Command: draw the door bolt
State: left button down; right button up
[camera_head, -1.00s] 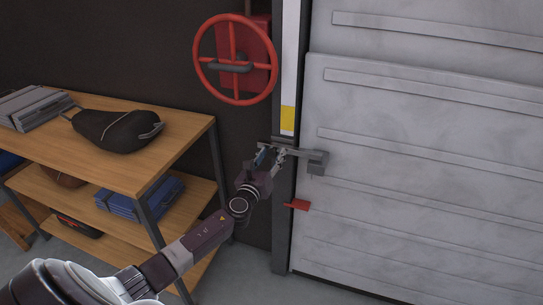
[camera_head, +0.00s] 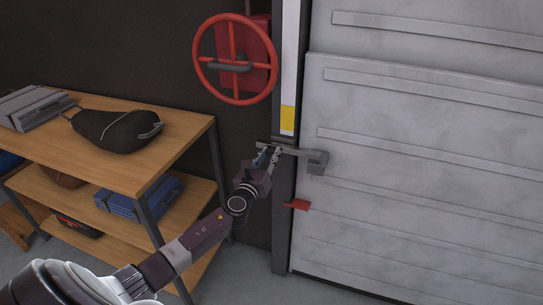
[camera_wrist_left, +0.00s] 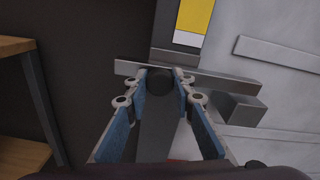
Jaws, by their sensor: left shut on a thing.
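The door bolt (camera_head: 297,152) is a grey horizontal bar across the dark door post, at the left edge of the grey door. Its right end reaches the grey bracket (camera_head: 317,165) on the door. In the left wrist view the bar (camera_wrist_left: 228,84) also lies across the post, with a dark round knob (camera_wrist_left: 160,86) on it. My left gripper (camera_head: 268,156) is shut on the knob. In the wrist view its blue-padded fingers (camera_wrist_left: 161,82) stand on either side of the knob. My right gripper is not in view.
A red handwheel (camera_head: 236,60) hangs above and left of the bolt. A red lever (camera_head: 297,205) sticks out below it. At the left, wooden shelves (camera_head: 180,140) hold a black bag (camera_head: 115,131) and blue folded items (camera_head: 140,196).

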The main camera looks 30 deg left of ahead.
aim_at(258, 146)
pick_arm(q)
jog(key=a+b, duration=0.1)
jog(key=a, duration=0.1)
jog(key=s+a, duration=0.1)
jog(key=a, duration=0.2)
jog(key=shift+s+a+f+b, duration=0.1)
jog(key=shift+s+a+b, duration=0.05)
jog(key=shift+b, duration=0.2)
jog(key=c, duration=1.6)
grip_release()
jog(key=shift+a, duration=0.15)
jog(key=shift+s+d, duration=0.2)
jog(key=v, duration=1.1)
jog(key=shift+s, duration=0.3)
